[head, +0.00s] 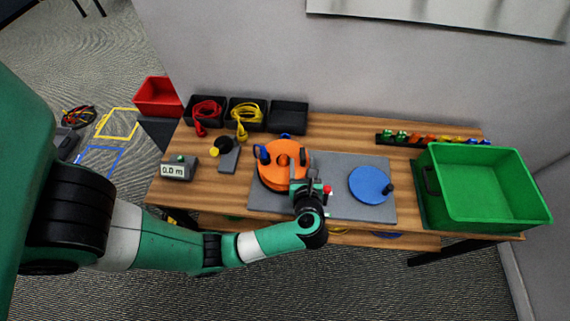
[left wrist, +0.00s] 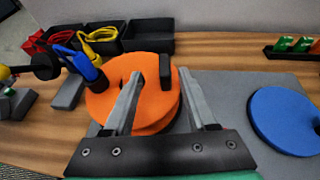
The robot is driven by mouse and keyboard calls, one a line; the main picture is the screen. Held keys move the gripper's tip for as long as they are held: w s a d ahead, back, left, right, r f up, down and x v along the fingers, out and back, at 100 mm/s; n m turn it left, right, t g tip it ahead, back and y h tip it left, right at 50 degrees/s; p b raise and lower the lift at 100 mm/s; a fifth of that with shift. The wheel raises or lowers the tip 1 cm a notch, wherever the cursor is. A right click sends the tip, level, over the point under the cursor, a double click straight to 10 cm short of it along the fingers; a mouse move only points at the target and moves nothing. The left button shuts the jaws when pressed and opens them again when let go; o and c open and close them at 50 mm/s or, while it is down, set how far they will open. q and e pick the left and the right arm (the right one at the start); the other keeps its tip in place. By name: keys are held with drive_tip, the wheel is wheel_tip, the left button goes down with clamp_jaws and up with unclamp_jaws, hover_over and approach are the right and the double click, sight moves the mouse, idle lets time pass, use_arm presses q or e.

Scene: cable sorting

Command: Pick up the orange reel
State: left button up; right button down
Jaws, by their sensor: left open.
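The orange reel (head: 277,172) lies flat at the left part of the grey mat (head: 331,207) on the wooden table, with a dark upright handle and a blue piece (head: 262,154) at its left edge. It fills the middle of the left wrist view (left wrist: 150,113). My left gripper (head: 299,186) is at the near right side of the reel. In the left wrist view its two fingers (left wrist: 162,95) are apart and appear over the reel, with nothing between them held. Whether they touch the reel I cannot tell. My right gripper does not show.
A blue disc (head: 371,185) with a dark knob lies on the mat to the right. A green bin (head: 487,190) stands at the right end. Black trays (head: 289,117), some with red and yellow cables, line the back left. A small display (head: 178,169) reads 0.0 m.

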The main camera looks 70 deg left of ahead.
sight(303, 156)
use_arm(q)
drive_tip(key=shift+w+a+f, duration=0.15)
drive_tip(key=shift+a+f, duration=0.05)
drive_tip(key=shift+a, duration=0.25)
drive_tip(key=x, duration=0.1)
drive_tip(key=b+x, duration=0.1)
drive_tip(key=x, duration=0.2)
drive_tip(key=shift+w+f+b, duration=0.25)
drive_tip(key=shift+w+b, duration=0.1)
drive_tip(key=shift+b, duration=0.05)
drive_tip(key=shift+w+a, duration=0.1)
drive_tip(key=shift+a, duration=0.3)
clamp_jaws()
idle(0.4)
